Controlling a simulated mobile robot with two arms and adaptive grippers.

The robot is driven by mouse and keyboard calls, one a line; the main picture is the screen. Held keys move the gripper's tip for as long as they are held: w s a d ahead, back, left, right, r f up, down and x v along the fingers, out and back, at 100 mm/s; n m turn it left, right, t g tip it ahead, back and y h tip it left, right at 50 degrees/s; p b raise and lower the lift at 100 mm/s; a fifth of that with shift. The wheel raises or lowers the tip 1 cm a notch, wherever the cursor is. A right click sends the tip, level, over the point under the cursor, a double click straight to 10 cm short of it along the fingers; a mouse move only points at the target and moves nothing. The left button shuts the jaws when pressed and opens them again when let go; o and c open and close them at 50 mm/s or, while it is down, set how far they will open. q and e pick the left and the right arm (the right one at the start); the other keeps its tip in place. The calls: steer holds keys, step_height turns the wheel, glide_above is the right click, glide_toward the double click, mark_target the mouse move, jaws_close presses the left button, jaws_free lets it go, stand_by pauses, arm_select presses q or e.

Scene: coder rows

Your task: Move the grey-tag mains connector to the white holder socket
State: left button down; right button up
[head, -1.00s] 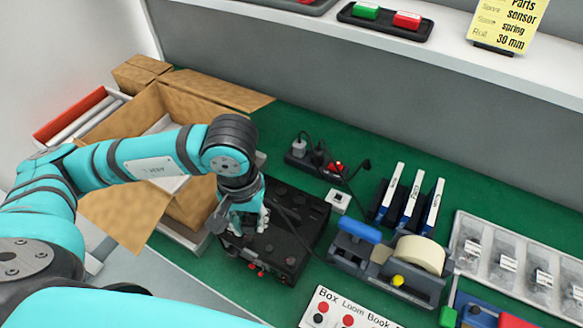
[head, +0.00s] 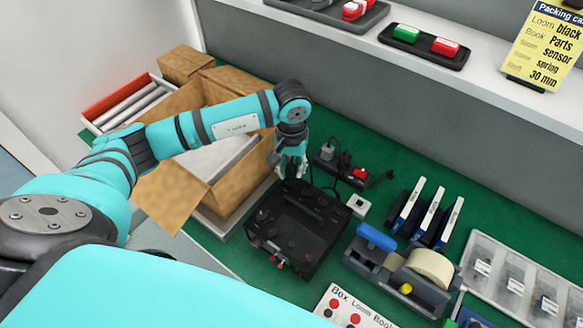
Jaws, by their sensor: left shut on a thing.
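My left gripper (head: 290,174) is shut at the back left edge of a black device box (head: 300,228). What it holds is small and mostly hidden by the fingers; it appears to be the mains connector, and its grey tag cannot be made out. The white holder socket (head: 358,206) is a small white block with a dark opening on the green mat, to the right of the gripper and the box, apart from both. My right gripper is not in view.
A black power strip (head: 376,181) with a grey plug (head: 328,152), a red switch and dark cables lies behind the box. An open cardboard carton (head: 232,190) stands close left of the gripper. Blue upright folders (head: 428,215) and a tape dispenser (head: 392,268) stand to the right.

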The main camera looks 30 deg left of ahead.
arm_select(q)
steer(key=shift+f, duration=1.15)
steer(key=c, duration=1.1)
jaws_free()
steer(key=shift+o, duration=0.2)
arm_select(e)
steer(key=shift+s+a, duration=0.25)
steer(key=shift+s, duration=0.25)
arm_select(q)
steer(key=shift+r, duration=0.1)
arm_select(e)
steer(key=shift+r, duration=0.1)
